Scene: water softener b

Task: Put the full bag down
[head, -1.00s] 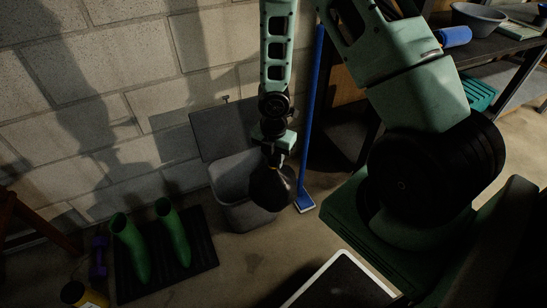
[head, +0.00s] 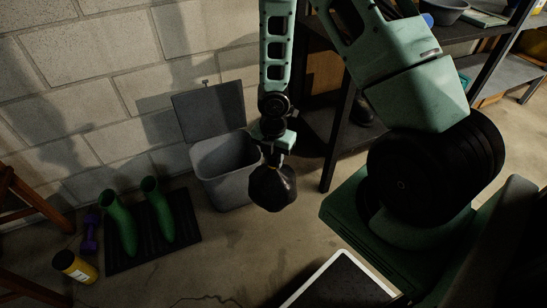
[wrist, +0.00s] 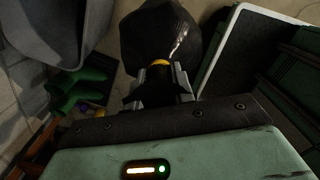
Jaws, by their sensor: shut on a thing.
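A full black bag (head: 272,188) hangs from my gripper (head: 273,158) above the concrete floor, in the middle of the head view. My gripper is shut on its gathered neck. In the wrist view the bag (wrist: 158,38) bulges out beyond the fingers (wrist: 160,82), with a yellow band at its neck. The bag's underside looks clear of the floor, but the exact height is hard to tell.
A grey bin (head: 225,185) with its lid (head: 209,110) open stands behind and left of the bag. Green boots (head: 118,222) on a black mat (head: 150,250), a purple dumbbell (head: 90,232) and a yellow canister (head: 75,266) are at left. A white-rimmed dark tray (head: 345,280) lies front right.

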